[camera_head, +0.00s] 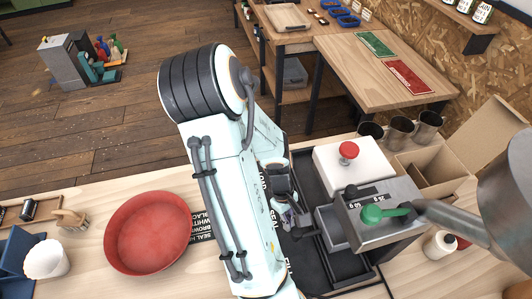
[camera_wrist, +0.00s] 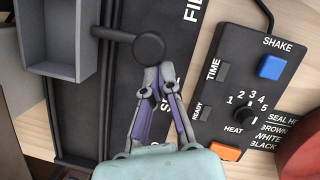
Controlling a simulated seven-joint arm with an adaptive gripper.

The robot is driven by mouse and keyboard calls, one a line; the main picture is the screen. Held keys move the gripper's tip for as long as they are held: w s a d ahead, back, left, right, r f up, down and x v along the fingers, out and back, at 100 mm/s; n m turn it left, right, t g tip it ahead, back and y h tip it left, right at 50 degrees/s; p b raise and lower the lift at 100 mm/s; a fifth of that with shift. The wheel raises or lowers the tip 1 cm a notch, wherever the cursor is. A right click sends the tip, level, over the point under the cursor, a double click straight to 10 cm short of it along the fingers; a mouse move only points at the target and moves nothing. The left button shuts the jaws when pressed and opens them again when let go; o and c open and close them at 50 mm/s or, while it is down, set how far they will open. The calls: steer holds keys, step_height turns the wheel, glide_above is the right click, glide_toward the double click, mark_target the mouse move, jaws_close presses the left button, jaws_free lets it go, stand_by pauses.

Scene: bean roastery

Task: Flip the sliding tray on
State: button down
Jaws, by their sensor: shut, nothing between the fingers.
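The sliding tray is a grey open box (camera_wrist: 62,58) at the upper left of the wrist view, beside long dark rails. It also shows in the head view as a grey tray (camera_head: 330,226) beside the white and grey machine (camera_head: 356,170). A short bar with a round black knob (camera_wrist: 148,48) sticks out to the right of the tray in the wrist view. My gripper (camera_wrist: 160,76) is shut and empty, its fingertips just below this knob; I cannot tell whether they touch it. In the head view my gripper (camera_head: 291,214) is partly hidden by my arm.
A control panel (camera_wrist: 246,88) with a blue button (camera_wrist: 271,67), an orange button (camera_wrist: 225,151) and a heat dial lies right of my gripper. A red bowl (camera_head: 146,232) stands left of my arm. Metal cups (camera_head: 400,130) and an open cardboard box (camera_head: 485,150) stand behind the machine.

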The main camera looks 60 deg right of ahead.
steer(key=shift+s+a, duration=0.4)
steer(key=w, duration=0.1)
steer(key=w+d, duration=0.1)
steer(key=w, duration=0.2)
steer(key=shift+w+d+r, duration=0.15)
steer(key=shift+d+r, duration=0.05)
steer(key=shift+r, duration=0.2)
steer(key=v, duration=0.9)
steer(key=shift+r, duration=0.2)
